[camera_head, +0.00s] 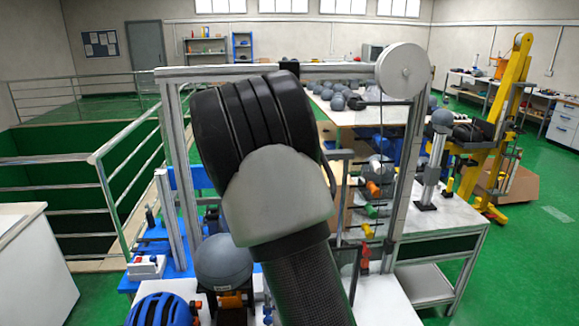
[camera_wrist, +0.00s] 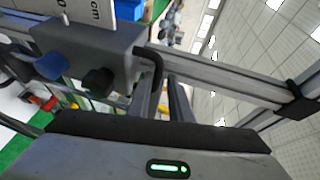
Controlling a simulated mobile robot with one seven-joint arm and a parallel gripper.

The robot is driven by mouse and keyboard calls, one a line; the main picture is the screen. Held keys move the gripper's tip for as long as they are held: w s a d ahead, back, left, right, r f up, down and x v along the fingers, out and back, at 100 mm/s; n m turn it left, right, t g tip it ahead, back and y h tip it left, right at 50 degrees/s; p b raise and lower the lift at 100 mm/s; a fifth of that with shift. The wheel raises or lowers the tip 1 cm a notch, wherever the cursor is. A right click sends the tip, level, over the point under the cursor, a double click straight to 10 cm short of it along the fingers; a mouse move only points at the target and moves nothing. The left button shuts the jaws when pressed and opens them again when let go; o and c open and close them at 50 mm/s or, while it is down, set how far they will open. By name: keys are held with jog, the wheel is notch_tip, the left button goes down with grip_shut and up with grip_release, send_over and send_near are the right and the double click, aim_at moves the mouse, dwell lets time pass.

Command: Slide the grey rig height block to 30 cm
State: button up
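In the wrist view a grey block (camera_wrist: 105,45) with a blue knob (camera_wrist: 50,66), a black knob (camera_wrist: 98,82) and a black curved handle (camera_wrist: 152,62) fills the upper left. It appears to be the rig height block. My gripper (camera_wrist: 160,128) spans the bottom of the wrist view, close to the block and handle. Its fingertips are not clear, so I cannot tell whether they touch the handle. In the head view my arm hides the gripper and block.
A metal frame (camera_head: 170,75) with a round white wheel (camera_head: 403,70) surrounds my arm. A grey ball (camera_head: 222,262) and blue helmet (camera_head: 162,311) stand in front. Railings (camera_head: 112,200) are left; a yellow lift (camera_head: 500,120) is right. Green floor is clear at far right.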

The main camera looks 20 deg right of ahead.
jog(key=shift+o, duration=1)
jog(key=shift+f, duration=0.1)
jog(key=shift+s+a, duration=0.15)
jog(key=shift+s, duration=0.05)
jog(key=b+v, duration=0.1)
jog(key=v, duration=1.6)
